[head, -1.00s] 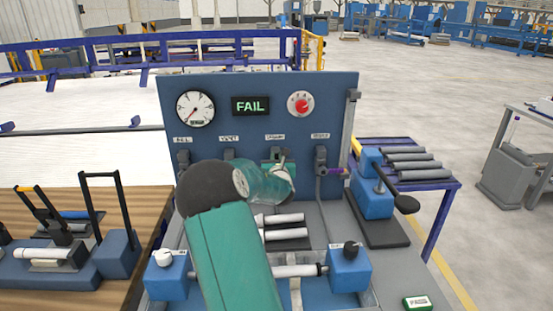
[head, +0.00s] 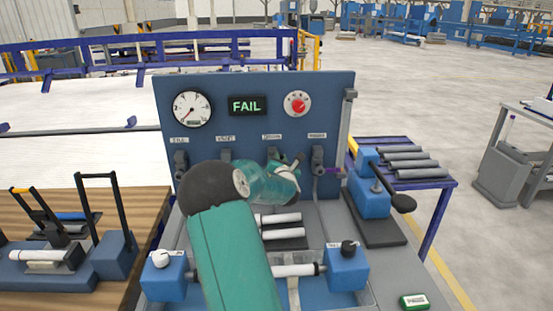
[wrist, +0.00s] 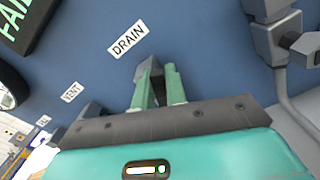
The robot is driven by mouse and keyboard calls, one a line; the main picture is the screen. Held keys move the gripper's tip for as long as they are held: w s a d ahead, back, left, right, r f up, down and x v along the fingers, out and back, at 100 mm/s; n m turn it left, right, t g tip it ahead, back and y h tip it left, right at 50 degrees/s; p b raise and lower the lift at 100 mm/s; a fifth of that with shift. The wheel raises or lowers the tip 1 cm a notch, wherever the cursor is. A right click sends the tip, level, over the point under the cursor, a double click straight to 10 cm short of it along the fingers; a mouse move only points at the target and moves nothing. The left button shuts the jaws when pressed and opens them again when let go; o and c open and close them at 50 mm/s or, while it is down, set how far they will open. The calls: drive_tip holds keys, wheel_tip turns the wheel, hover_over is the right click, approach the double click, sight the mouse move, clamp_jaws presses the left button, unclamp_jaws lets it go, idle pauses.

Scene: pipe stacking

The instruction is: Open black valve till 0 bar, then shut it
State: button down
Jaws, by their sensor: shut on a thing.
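The dark valve handle (wrist: 148,68) under the DRAIN label shows in the wrist view, between the green fingers of my gripper (wrist: 152,84). My gripper is shut on it, close to the blue panel. In the head view my green arm hides most of this valve and the fingers. The round pressure gauge (head: 192,109) is at the upper left of the panel, with its needle pointing to the lower left. Its exact reading is too small to tell.
The panel (head: 225,85) also carries a green FAIL display (head: 247,105), a red knob (head: 297,104) and other valves, one at the right (head: 318,160). A grey pipe rises right of the DRAIN valve.

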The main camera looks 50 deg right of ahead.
wheel_tip(320, 180, down, 6)
drive_tip(key=s+d+m, duration=0.2)
drive_tip(key=s+m, duration=0.1)
drive_tip(key=m, duration=1)
drive_tip(key=shift+d, duration=0.25)
drive_tip(key=shift+m, duration=0.3)
drive_tip(key=c, duration=1.4)
unclamp_jaws()
drive_tip(key=shift+w, duration=0.1)
drive_tip(key=shift+c, duration=0.2)
drive_tip(key=shift+a+r, duration=0.1)
drive_tip(key=v, duration=1.3)
drive_tip(key=shift+s+a, duration=0.25)
drive_tip(key=shift+s, duration=0.1)
